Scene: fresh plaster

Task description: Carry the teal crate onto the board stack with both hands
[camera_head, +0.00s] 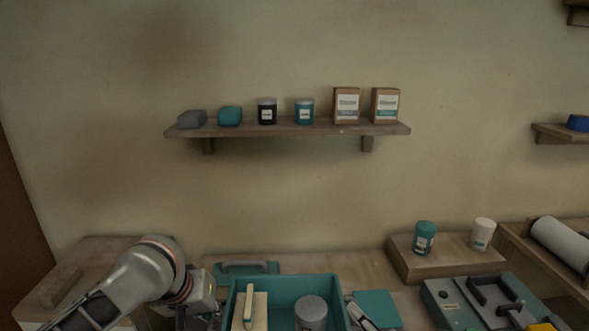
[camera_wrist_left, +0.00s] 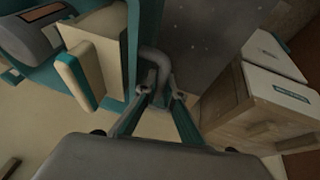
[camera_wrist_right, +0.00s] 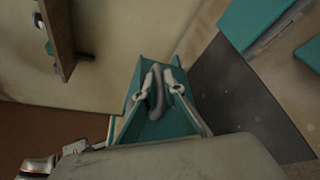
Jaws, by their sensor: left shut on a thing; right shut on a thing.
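The teal crate (camera_head: 275,282) is at the bottom middle of the head view, its lower part cut off. It holds a cream block (camera_head: 260,310) with a teal-edged strip and a grey cylinder (camera_head: 311,312). My left gripper (camera_wrist_left: 161,93) is shut on a grey loop handle on the crate's side; its arm enters from the left in the head view. My right gripper (camera_wrist_right: 155,90) is shut on another grey loop handle at the crate's teal wall (camera_wrist_right: 160,128). The right gripper is not clear in the head view. I cannot tell for certain which thing is the board stack, or whether the crate is raised.
A wooden box-like stand (camera_head: 100,250) is at left. A low wooden block (camera_head: 410,265) bears a teal jar (camera_head: 424,237) and a white jar (camera_head: 482,233). A grey-green tool case (camera_head: 445,300) is at right. A shelf (camera_head: 290,129) with small goods hangs on the wall.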

